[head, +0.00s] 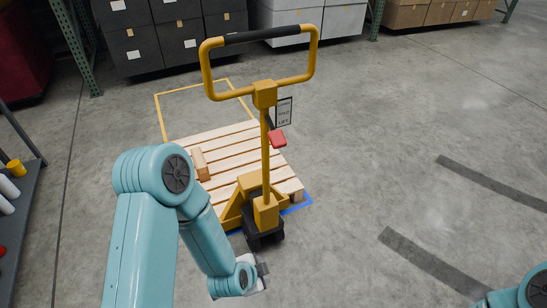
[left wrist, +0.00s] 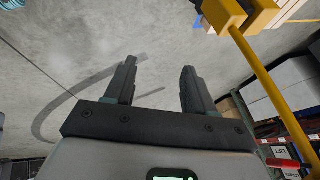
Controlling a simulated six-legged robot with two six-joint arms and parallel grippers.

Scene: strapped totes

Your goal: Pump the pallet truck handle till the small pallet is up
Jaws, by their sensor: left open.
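The yellow pallet truck (head: 265,213) stands in the middle of the head view. Its handle (head: 207,72) is a yellow loop with a black grip bar (head: 262,35), standing about upright on a yellow shaft. A red lever (head: 277,138) sits on the shaft. The small wooden pallet (head: 232,150) lies behind the truck's front; its height off the floor is hard to tell. My left gripper (left wrist: 158,80) is open and empty, low beside the truck and well below the grip. The yellow shaft (left wrist: 262,75) crosses the left wrist view at right, apart from the fingers. My right gripper is out of view.
A wooden block (head: 200,163) lies on the pallet. A yellow floor outline (head: 160,115) and a blue line (head: 297,207) show around it. A sign (head: 284,111) is beside the shaft. Grey boxes (head: 180,40) fill racks behind. A shelf (head: 20,215) stands left; the floor at right is open.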

